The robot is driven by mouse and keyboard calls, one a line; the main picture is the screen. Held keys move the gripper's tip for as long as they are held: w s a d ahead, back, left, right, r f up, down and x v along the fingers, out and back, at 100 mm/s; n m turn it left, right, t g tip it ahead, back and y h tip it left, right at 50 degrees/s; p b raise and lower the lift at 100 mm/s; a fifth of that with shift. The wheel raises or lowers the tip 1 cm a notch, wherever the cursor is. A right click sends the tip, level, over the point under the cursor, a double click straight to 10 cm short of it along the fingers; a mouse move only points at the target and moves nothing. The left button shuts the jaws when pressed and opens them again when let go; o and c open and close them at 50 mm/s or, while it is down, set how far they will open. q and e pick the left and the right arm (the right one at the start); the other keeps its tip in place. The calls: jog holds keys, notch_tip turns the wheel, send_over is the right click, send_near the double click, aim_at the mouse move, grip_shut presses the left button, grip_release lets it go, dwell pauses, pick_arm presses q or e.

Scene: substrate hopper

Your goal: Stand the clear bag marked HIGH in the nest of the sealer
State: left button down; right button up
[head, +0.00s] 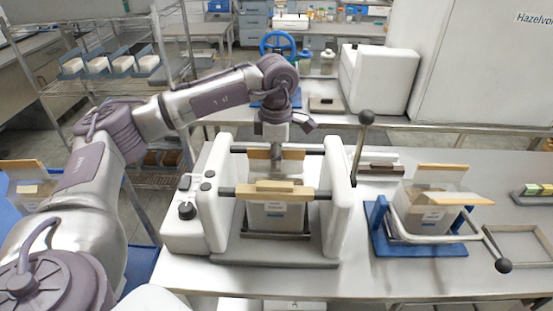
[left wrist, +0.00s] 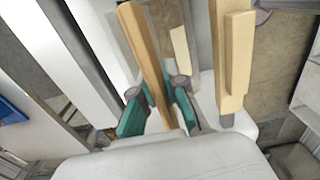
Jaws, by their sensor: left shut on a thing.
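The sealer (head: 340,200) is a white two-sided frame with crossbars carrying wooden bars. The label is too small to read. My left gripper (head: 279,137) is above the sealer, shut on the bag's top. In the left wrist view, its teal fingers (left wrist: 160,112) flank a wooden bar with clear film beside it. My right gripper is out of view.
A blue stand (head: 378,226) to the right holds another clear bag (head: 425,217) among wooden bars; a black-knobbed handle (head: 503,265) sticks out in front. A black-knobbed lever (head: 363,145) rises by the sealer's right side. A wire rack (head: 110,75) stands at the left.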

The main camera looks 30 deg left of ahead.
pick_arm(q)
jog(key=shift+f+b, duration=0.35)
dwell(0.3)
jog(key=c, duration=1.1)
grip_release()
jog(key=shift+c, duration=0.2)
jog(key=shift+s+f, duration=0.1)
notch_tip(320, 180, up, 12)
jog(key=shift+r, duration=0.15)
